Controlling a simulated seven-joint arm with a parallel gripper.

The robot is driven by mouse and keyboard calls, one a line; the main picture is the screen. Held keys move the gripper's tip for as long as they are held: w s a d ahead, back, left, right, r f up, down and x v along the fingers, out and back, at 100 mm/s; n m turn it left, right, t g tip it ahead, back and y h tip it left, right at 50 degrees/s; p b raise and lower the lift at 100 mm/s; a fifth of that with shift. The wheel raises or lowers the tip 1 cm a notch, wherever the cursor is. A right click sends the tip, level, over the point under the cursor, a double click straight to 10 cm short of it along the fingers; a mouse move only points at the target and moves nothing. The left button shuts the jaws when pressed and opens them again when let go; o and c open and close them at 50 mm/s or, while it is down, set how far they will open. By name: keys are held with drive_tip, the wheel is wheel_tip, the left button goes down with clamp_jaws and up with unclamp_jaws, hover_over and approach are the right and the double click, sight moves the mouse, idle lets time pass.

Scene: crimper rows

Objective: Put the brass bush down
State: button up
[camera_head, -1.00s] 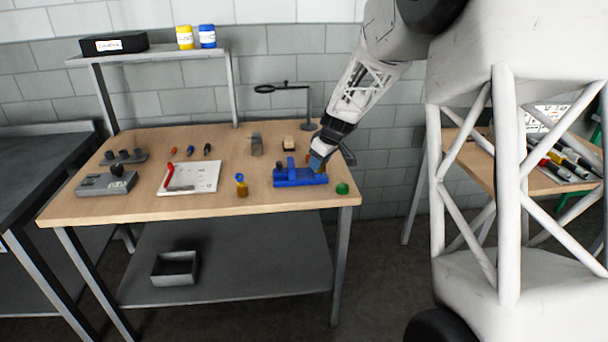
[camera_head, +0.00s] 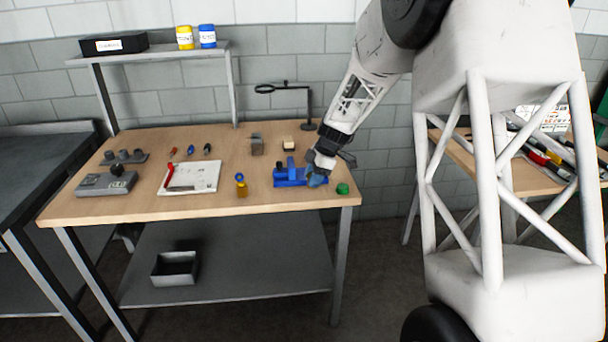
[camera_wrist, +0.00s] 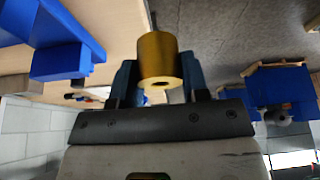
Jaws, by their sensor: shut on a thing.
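The brass bush (camera_wrist: 158,58) is a short gold cylinder with a hole in its end, held between my fingers in the wrist view. My gripper (camera_wrist: 160,80) is shut on it. In the head view my gripper (camera_head: 318,178) is at the right end of the blue fixture (camera_head: 290,173) on the bench, and the bush cannot be made out there. Blue parts, likely of that fixture, show in the wrist view (camera_wrist: 62,62) at the left, apart from the bush. Whether the bush touches anything below is not clear.
A green round piece (camera_head: 342,188) lies close by at the bench's right edge. A yellow and blue item (camera_head: 241,185) stands left of the fixture. A magnifier stand (camera_head: 308,110) and small blocks are behind. Bare wood (camera_head: 225,208) lies along the front.

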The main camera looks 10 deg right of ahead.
idle(0.4)
hover_over(300, 174)
drive_tip(key=d, duration=0.1)
drive_tip(key=shift+w+d+f, duration=0.2)
drive_tip(key=shift+f, duration=0.5)
idle(0.5)
drive_tip(key=shift+f, duration=1.75)
drive_tip(key=shift+f, duration=0.15)
drive_tip(key=o, duration=1.1)
drive_tip(key=shift+o, duration=0.2)
drive_tip(key=v, duration=1.2)
drive_tip(key=shift+d, duration=0.1)
